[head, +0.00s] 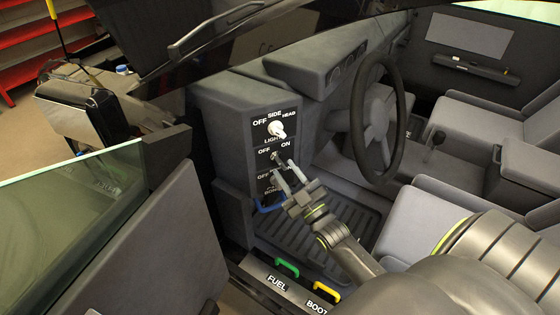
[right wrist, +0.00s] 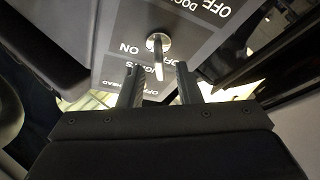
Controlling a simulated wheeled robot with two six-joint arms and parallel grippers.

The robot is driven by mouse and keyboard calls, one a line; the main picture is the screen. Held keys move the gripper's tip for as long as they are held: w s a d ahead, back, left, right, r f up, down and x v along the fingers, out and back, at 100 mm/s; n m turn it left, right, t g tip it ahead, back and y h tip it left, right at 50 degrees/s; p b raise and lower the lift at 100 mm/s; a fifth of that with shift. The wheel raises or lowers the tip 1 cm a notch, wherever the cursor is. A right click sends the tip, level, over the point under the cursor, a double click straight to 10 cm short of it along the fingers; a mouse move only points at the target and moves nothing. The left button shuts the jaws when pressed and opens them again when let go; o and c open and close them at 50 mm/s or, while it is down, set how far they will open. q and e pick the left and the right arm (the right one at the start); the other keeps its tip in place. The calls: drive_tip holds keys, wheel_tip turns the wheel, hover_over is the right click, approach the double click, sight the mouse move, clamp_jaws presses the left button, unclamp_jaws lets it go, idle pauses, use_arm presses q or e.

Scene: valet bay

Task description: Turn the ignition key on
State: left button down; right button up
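My right gripper (head: 283,167) is in front of the grey switch panel (head: 215,120), under the dash and left of the steering wheel. Its two fingers are apart and point at the panel. In the right wrist view a small metal lever on a round base (right wrist: 157,42) sticks out of the panel, its tip between the open fingers (right wrist: 159,72) with gaps on both sides. It sits in a row marked OFF and ON, next to the lights row. I cannot read a label naming it as the ignition key. My left gripper is not in view.
A white light knob (head: 277,129) sits above that row. The steering wheel (head: 398,120) stands to the right. A blue handle (head: 270,208) is low on the panel; green (head: 287,267) and yellow (head: 326,294) handles are on the sill. The open door (head: 150,255) is at left.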

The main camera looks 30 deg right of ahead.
sight(283, 168)
drive_tip(key=shift+x, duration=1.9)
clamp_jaws()
